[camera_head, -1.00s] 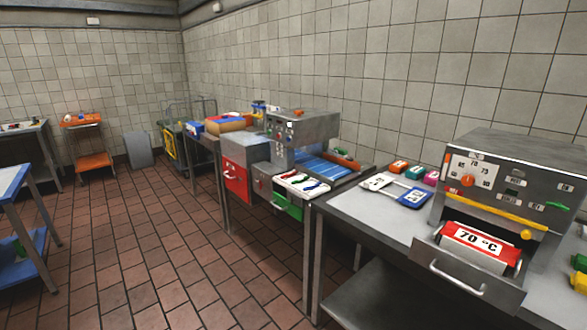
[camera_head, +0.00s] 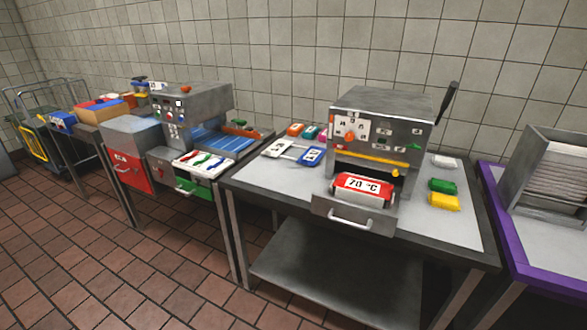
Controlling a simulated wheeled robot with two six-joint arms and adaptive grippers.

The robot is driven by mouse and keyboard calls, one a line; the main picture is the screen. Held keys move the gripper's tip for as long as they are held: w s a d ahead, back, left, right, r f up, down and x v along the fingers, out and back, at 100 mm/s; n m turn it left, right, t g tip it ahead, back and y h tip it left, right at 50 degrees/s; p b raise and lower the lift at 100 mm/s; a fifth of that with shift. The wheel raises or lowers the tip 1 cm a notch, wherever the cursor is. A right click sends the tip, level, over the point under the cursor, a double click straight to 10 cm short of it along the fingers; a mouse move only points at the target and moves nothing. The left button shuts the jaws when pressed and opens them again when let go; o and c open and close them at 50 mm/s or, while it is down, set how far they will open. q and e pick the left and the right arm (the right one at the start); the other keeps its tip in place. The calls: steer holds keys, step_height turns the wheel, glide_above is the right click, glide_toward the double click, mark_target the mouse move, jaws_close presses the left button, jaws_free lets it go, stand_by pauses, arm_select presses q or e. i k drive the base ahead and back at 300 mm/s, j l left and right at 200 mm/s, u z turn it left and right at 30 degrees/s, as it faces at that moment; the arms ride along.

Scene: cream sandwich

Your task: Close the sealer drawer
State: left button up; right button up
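The sealer is a grey metal machine (camera_head: 385,118) on the grey-topped table, with a dial panel and a yellow bar across its front. Its drawer (camera_head: 350,215) is pulled out toward me, with a silver handle on its front. A red block marked "70 °C" (camera_head: 362,190) sits in the open drawer. A dark lever (camera_head: 448,102) stands up at the machine's right side. Neither of my grippers shows in the head view.
The table (camera_head: 462,232) also bears green and yellow blocks (camera_head: 444,202) at the right and blue and white tags (camera_head: 311,156) at the left. A second machine (camera_head: 190,105) with an open tray stands left. A purple-edged table (camera_head: 493,205) stands right. Floor is clear in front.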

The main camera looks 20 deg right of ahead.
mark_target(364, 212)
steer(key=z, duration=1.15)
